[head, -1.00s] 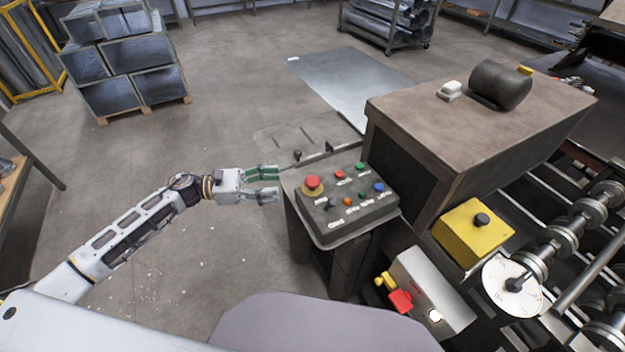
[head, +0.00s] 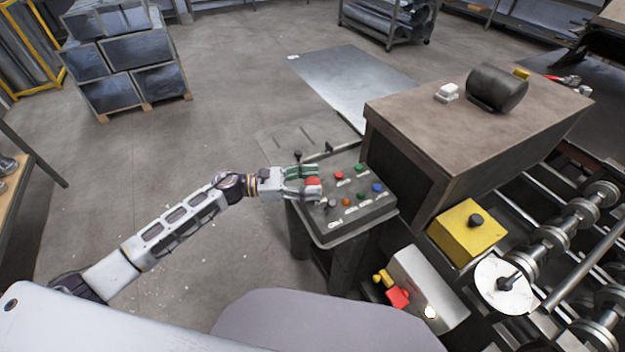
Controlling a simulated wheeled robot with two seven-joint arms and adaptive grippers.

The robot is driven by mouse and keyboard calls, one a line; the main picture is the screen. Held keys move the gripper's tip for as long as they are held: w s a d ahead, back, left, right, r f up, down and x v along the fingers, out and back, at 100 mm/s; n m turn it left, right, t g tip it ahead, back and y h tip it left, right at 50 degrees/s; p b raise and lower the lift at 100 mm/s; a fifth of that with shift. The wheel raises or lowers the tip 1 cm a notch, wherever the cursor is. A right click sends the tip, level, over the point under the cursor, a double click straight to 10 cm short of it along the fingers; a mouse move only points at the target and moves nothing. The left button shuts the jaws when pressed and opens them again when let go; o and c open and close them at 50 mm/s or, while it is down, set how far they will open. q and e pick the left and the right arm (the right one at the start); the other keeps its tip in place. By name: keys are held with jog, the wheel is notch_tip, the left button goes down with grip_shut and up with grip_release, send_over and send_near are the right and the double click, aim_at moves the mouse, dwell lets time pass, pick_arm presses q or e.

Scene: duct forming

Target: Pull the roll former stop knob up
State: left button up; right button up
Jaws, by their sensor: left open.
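The red mushroom stop knob (head: 313,183) sits at the upper left of the grey control panel (head: 335,226). My left gripper (head: 312,181) has reached the panel from the left, its fingers pointing right. The fingers are apart, one on the far side of the red knob and one on the near side. The knob's head shows between the fingertips; whether they touch it I cannot tell. The knob's yellow base is hidden by the gripper. My right gripper is not in view.
Several small coloured buttons (head: 377,188) lie right of the knob on the panel. The brown-topped machine cabinet (head: 430,140) stands right behind it. A yellow box (head: 455,240) and a grey box with a red button (head: 398,298) are nearer right. Floor left of the panel is clear.

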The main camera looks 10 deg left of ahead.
pick_arm(q)
jog(key=shift+d, duration=0.25)
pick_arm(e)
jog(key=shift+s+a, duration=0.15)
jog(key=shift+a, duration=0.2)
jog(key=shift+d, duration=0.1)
